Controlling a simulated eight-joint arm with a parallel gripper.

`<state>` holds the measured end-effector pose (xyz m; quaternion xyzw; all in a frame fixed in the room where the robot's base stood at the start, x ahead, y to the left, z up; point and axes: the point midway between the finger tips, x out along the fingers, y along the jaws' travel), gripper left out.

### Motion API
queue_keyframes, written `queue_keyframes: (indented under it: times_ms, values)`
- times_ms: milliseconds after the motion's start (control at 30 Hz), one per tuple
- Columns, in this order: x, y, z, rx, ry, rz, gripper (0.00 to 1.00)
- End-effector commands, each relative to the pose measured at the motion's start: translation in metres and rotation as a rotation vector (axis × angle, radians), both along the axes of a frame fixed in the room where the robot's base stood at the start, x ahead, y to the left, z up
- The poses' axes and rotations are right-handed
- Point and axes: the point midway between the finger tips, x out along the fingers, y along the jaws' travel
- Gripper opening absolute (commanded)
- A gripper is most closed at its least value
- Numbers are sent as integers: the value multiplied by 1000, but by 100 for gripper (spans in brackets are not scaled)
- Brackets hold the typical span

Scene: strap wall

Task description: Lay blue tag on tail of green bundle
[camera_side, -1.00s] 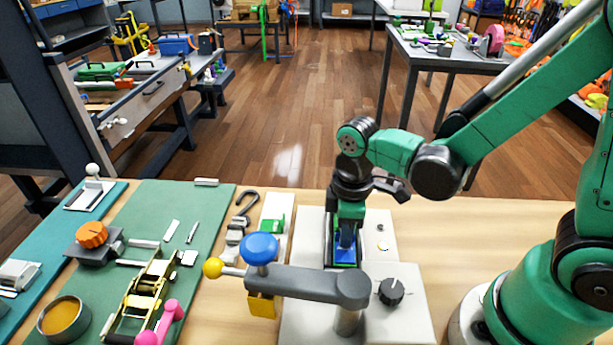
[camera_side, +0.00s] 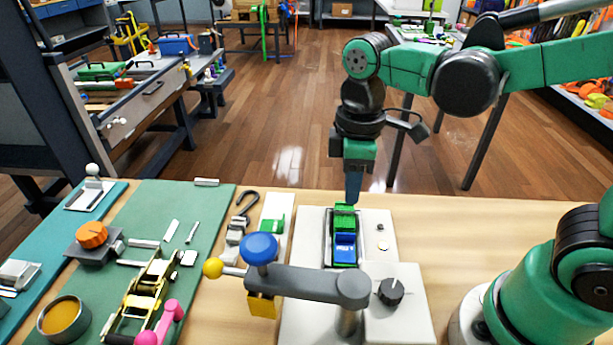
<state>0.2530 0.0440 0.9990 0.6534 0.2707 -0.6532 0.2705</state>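The green bundle (camera_side: 344,219) sits in a narrow dark holder on the pale base plate. The blue tag (camera_side: 345,250) lies at the front end of the green bundle, toward the camera, in the same holder; whether it rests flat on the tail is hard to tell. My gripper (camera_side: 353,198) points down above and behind the bundle, apart from the blue tag. Its fingers show edge-on, so the gap between them is hidden. Nothing shows hanging from it.
A grey lever arm (camera_side: 310,284) with a blue knob (camera_side: 260,248) and yellow ball (camera_side: 213,268) stands in front of the holder. A box with a black dial (camera_side: 391,291) is at right. A green mat (camera_side: 205,225) with a ratchet buckle (camera_side: 150,285) lies left.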

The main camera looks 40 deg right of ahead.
Motion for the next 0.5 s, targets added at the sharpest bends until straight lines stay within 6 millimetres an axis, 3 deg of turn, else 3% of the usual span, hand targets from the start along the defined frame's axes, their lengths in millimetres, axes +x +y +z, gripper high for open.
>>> queue_keyframes:
  times_ms: [133,333,500]
  values:
    - [0,0,18,0,0,0,16]
    - [0,-2,28,4,-23,-30,16]
    - [-1,-19,22,60,-234,-306,16]
